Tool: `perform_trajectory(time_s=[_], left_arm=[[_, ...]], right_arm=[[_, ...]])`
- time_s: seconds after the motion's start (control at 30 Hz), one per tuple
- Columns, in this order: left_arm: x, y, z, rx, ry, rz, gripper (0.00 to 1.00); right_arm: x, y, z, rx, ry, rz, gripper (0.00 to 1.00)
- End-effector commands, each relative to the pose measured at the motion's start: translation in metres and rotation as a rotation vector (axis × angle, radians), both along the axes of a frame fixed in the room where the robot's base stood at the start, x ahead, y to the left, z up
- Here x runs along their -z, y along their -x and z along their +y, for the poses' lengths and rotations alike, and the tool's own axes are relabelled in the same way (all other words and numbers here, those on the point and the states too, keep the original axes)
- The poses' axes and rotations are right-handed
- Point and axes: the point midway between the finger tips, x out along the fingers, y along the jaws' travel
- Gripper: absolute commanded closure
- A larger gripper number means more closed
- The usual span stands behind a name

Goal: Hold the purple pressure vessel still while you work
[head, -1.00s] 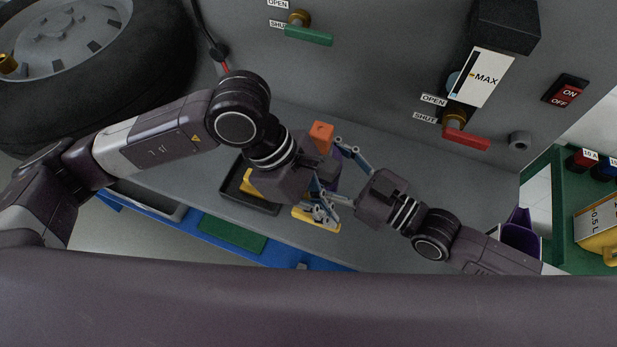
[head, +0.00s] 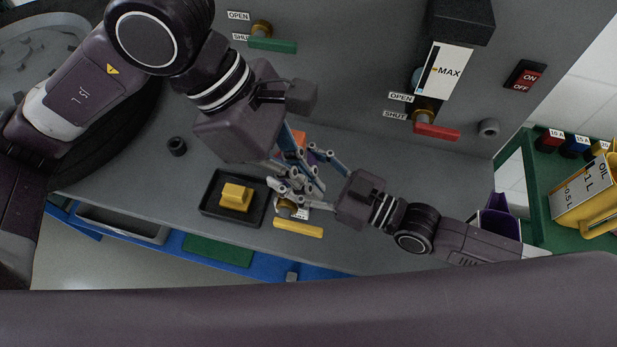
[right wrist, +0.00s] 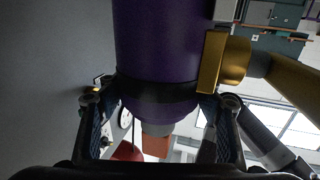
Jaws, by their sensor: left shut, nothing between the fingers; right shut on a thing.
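The purple pressure vessel (right wrist: 165,40) fills the upper middle of the right wrist view, between the fingers of my right gripper (right wrist: 160,110), which is shut on it around a dark band. A brass fitting (right wrist: 222,65) sits against its right side. In the head view my right gripper (head: 318,176) reaches in from the right; only a sliver of the vessel (head: 312,154) shows behind the fingers, beside an orange part (head: 299,140). My left gripper (head: 293,192) is shut and empty, pointing down in front of the vessel; whether it touches anything is unclear.
A black tray (head: 212,208) with a yellow block (head: 236,197) lies left on the grey bench. A yellow bar (head: 298,228) lies near the front edge. The wall has a green-handled valve (head: 270,44) and a red-handled valve (head: 436,131). A yellow oil jug (head: 584,196) stands far right.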

Motion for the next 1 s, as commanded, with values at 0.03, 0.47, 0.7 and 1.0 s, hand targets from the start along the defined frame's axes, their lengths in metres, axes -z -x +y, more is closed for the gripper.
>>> perform_trajectory(time_s=[0.03,0.47,0.7,1.0], left_arm=[[0.000,0.000,0.000,0.000,0.000,0.000,1.00],[0.000,0.000,0.000,0.001,0.000,0.000,1.00],[0.000,0.000,0.000,0.001,0.000,0.000,1.00],[0.000,0.000,0.000,0.001,0.000,0.000,1.00]], right_arm=[[0.000,0.000,0.000,0.000,0.001,-0.001,0.78],[0.000,0.000,0.000,0.000,0.001,-0.001,0.19],[0.000,0.000,-0.001,0.000,0.001,0.000,0.19],[0.003,0.024,-0.037,0.001,0.008,0.003,0.19]])
